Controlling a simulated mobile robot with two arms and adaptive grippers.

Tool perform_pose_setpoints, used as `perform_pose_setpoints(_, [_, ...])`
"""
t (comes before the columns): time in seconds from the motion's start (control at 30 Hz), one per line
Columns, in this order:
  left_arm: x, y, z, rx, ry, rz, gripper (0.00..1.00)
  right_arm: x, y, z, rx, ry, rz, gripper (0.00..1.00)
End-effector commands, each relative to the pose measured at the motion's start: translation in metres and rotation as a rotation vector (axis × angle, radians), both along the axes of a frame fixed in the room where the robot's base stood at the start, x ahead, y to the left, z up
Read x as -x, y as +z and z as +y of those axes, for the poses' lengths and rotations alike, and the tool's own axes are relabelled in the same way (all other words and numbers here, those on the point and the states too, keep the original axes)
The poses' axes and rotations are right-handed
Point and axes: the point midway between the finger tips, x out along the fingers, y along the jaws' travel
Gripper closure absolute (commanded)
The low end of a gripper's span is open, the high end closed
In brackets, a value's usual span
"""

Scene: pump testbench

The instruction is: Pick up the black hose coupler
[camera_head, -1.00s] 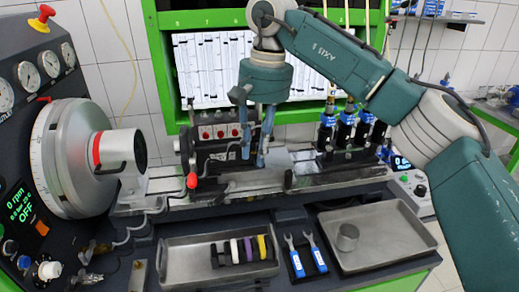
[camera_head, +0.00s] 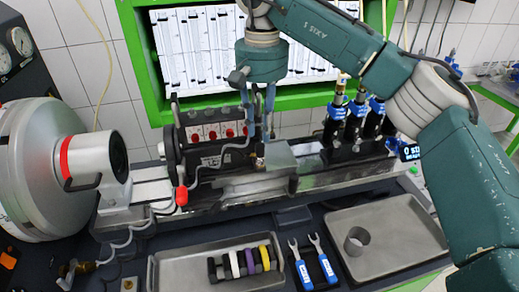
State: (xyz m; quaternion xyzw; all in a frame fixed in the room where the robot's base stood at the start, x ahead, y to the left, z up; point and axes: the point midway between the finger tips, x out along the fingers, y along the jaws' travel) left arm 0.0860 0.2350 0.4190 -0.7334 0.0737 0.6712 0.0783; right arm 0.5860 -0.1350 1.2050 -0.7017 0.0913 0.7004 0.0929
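A row of small hose couplers lies in the left metal tray (camera_head: 163,277), at the bottom of the view. The black coupler (camera_head: 212,268) is at the row's left end, next to white, purple and yellow ones. Some dark parts between the colours are too small to tell apart. My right gripper (camera_head: 259,132) points down in front of the test bench, well above and behind the tray in the picture. Its two fingers are apart, with nothing visible between them. My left gripper is not in view.
Two blue-handled wrenches (camera_head: 315,264) lie between the trays. The right tray (camera_head: 415,222) holds a metal cup (camera_head: 357,240). Behind the trays stand the clamping bench with a red knob (camera_head: 181,195) and black injectors (camera_head: 337,128). A large grey drum (camera_head: 30,170) stands left.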

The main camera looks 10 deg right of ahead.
Motion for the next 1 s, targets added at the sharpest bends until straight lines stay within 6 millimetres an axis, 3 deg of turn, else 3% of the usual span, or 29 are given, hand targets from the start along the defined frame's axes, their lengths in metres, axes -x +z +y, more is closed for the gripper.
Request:
perform_pose_setpoints(0.1, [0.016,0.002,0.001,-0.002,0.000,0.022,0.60,0.000,-0.010,0.000,0.000,0.000,0.000,0.77])
perform_pose_setpoints(0.2, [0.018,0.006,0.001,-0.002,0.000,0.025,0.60,0.001,-0.016,0.000,0.001,-0.001,0.001,0.77])
perform_pose_setpoints(0.53, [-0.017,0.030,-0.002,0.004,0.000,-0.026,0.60,0.004,-0.060,0.003,-0.001,-0.002,0.002,0.77])
perform_pose_setpoints(0.8, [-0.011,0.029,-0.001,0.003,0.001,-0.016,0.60,0.004,-0.064,0.003,-0.001,-0.001,-0.001,0.77])
perform_pose_setpoints(0.93, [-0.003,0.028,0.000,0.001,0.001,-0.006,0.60,0.004,-0.064,0.003,-0.001,-0.001,-0.001,1.00])
perform_pose_setpoints(1.0, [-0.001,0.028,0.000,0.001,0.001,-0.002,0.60,0.004,-0.064,0.003,-0.001,-0.001,-0.001,1.00])
